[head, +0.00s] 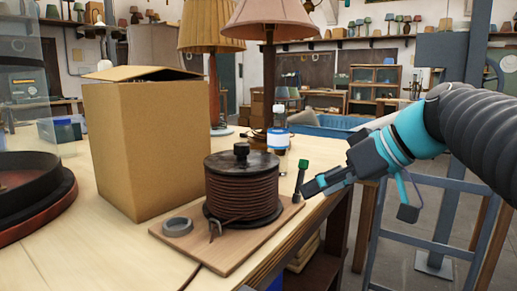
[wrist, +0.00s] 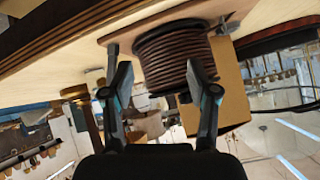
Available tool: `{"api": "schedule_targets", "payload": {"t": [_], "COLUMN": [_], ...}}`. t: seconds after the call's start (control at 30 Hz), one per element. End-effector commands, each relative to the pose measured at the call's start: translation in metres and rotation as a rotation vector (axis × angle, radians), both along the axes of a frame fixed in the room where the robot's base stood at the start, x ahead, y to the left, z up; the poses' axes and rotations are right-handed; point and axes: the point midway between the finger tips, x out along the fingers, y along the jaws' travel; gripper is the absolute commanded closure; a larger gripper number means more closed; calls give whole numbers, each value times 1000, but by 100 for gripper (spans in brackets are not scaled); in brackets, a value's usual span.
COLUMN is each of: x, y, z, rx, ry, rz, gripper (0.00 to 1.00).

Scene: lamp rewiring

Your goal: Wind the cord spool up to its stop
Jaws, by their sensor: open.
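The cord spool (head: 242,190), wound with brown cord between dark flanges, stands upright on a wooden board (head: 185,248) on the bench. A black knob (head: 242,152) rises from its top flange. A loose cord end (head: 213,229) hangs at its front. A dark post with a green top (head: 301,175) stands at the board's right edge. My gripper (head: 316,185) is open and empty, to the right of the spool and post, apart from the spool. In the wrist view the spool (wrist: 172,58) appears inverted beyond and between my open fingers (wrist: 158,72).
A tall cardboard box (head: 150,145) stands behind and left of the spool. A grey ring (head: 177,226) lies on the board's front left. Two shaded lamps (head: 275,20) stand behind. A round dark-rimmed tray (head: 35,195) is at far left. The bench's front left is clear.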

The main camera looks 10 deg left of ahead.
Motion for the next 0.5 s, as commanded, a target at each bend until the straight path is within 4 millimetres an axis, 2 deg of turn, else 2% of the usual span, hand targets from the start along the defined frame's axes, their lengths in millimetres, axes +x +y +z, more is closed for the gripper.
{"api": "schedule_targets", "payload": {"t": [0.03, 0.1, 0.2, 0.33, 0.5], "x": [14, 25, 35, 41, 43], "y": [9, 20, 30, 36, 45], "z": [19, 45, 72, 94, 98], "rx": [42, 94, 154, 200, 217], "ry": [-51, -131, -230, -317, -348], "rz": [78, 179, 292, 377, 411], "gripper": [41, 41, 41, 41, 41]}}
